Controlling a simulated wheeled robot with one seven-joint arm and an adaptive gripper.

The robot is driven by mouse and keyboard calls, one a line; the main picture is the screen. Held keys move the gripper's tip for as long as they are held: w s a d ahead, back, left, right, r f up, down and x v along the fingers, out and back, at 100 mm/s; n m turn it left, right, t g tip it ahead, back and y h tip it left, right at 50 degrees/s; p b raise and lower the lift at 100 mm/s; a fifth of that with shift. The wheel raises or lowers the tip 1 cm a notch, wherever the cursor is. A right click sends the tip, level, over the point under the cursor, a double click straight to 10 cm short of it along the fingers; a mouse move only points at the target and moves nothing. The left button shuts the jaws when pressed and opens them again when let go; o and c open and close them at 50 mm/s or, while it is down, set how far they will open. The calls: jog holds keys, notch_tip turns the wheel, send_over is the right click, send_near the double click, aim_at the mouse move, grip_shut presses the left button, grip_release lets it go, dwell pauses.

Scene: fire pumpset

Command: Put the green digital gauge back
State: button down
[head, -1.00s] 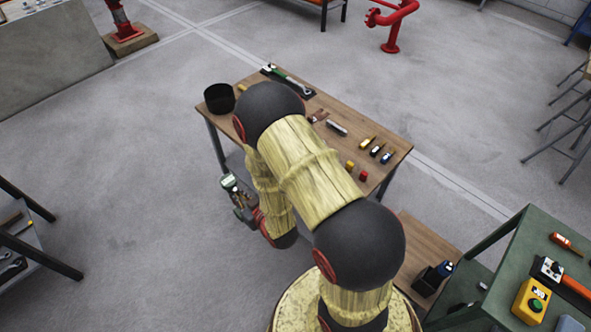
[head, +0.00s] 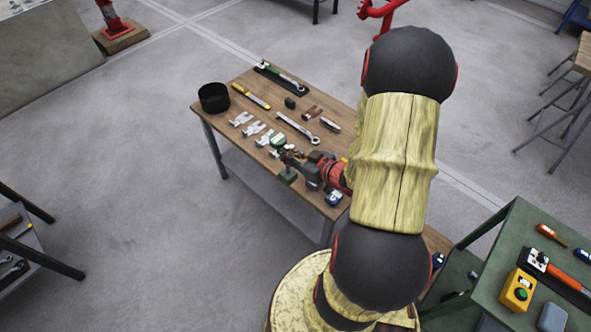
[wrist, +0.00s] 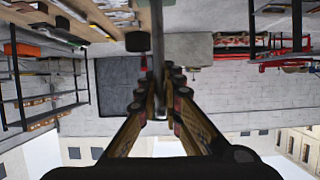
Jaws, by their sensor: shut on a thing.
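The green digital gauge (head: 278,141) shows in the head view over the front left part of the wooden table. My gripper (head: 283,153) reaches in from the right and is shut on it, with the round head above the fingers. A small green block (head: 288,175) sits at the table's front edge, just below the gripper in the picture. In the wrist view my gripper (wrist: 160,88) has its fingers closed together around a thin grey upright part, likely the gauge's stem. The gauge's face is not readable, and I cannot tell whether its lower end touches anything.
The wooden table (head: 238,92) also holds several silver fittings (head: 254,129), a wrench (head: 298,128), a yellow-handled tool (head: 251,96), a black bin (head: 213,98) and a torque wrench (head: 280,75). A green bench (head: 490,290) with tools stands at lower right.

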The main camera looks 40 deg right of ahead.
jog(key=s+d+r, duration=0.3)
jog(key=s+d, duration=0.1)
jog(key=s, duration=0.2)
jog(key=w+d+f+b, duration=0.2)
jog(key=w+f+b, duration=0.1)
jog(key=w+f, duration=0.3)
jog(key=w+d+f+b, duration=0.3)
jog(key=w+f+b, duration=0.1)
jog(key=w+f, duration=0.2)
jog(key=shift+w+d+f, duration=0.25)
jog(key=shift+f, duration=0.35)
jog(key=shift+f+b, duration=0.1)
jog(key=shift+b, duration=0.2)
jog(key=c, duration=2.4)
grip_release()
jog(key=shift+f, duration=0.1)
jog(key=o, duration=0.4)
jog(key=shift+o, duration=0.2)
